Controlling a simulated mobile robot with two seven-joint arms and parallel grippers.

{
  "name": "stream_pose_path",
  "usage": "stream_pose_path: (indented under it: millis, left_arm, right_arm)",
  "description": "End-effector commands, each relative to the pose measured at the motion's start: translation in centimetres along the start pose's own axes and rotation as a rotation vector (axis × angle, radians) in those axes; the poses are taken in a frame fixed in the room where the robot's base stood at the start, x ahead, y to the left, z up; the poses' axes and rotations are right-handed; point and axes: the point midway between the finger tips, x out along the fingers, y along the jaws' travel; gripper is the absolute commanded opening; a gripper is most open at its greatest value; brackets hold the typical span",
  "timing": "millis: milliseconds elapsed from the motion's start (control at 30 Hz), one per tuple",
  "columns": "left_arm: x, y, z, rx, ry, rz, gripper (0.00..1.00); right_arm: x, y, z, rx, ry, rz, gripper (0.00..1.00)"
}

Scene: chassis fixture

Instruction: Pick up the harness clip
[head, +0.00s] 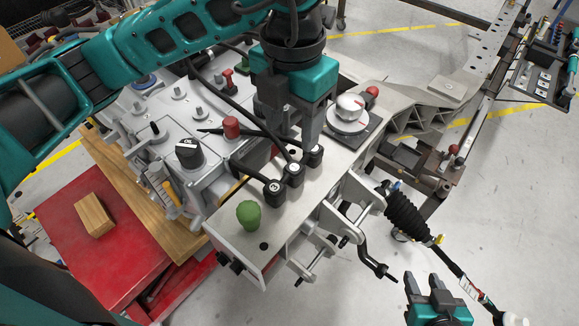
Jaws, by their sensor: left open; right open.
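Several black block-like clips with rods or cables running from them sit in a row on the pale fixture plate: a front one (273,188), a middle one (292,173) and a back one (316,154). I cannot tell for sure which is the harness clip. My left gripper (291,138) points down over the plate, open, its fingers just behind the middle and back clips. Whether its fingertips touch anything is unclear. My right gripper (424,280) is open and empty at the lower right, over the floor, away from the fixture.
A black switch (188,152) is on the left housing. A wooden block (94,215) lies on a red surface (60,260).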

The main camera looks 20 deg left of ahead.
Motion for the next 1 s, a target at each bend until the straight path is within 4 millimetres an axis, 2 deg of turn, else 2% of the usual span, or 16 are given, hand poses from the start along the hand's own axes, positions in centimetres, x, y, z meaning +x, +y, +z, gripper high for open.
stream_pose_path:
  millis: [33,200,467,700,833,1000]
  left_arm:
    - [1.2,0.0,-0.1,-0.002,0.005,-0.002,0.57]
    - [4.0,0.0,0.0,-0.001,0.003,-0.001,0.57]
    - [6.1,-0.2,0.0,0.001,0.002,-0.001,0.57]
    - [9.6,-0.6,0.2,-0.001,0.003,-0.001,0.57]
    - [10.4,-0.6,0.3,0.000,0.001,0.000,0.57]
    - [10.4,-0.6,0.3,0.000,0.000,0.000,0.57]
  right_arm:
    - [0.1,0.1,0.1,-0.001,0.000,0.000,0.43]
    - [0.1,0.1,0.2,-0.003,-0.001,0.001,0.43]
    - [0.0,0.1,0.1,-0.003,-0.001,0.002,0.43]
    - [-0.1,0.1,0.0,-0.003,-0.001,0.002,0.43]
    - [-0.1,0.1,0.0,-0.003,-0.001,0.001,0.43]
    - [-0.1,0.1,0.0,-0.003,-0.001,0.001,0.43]
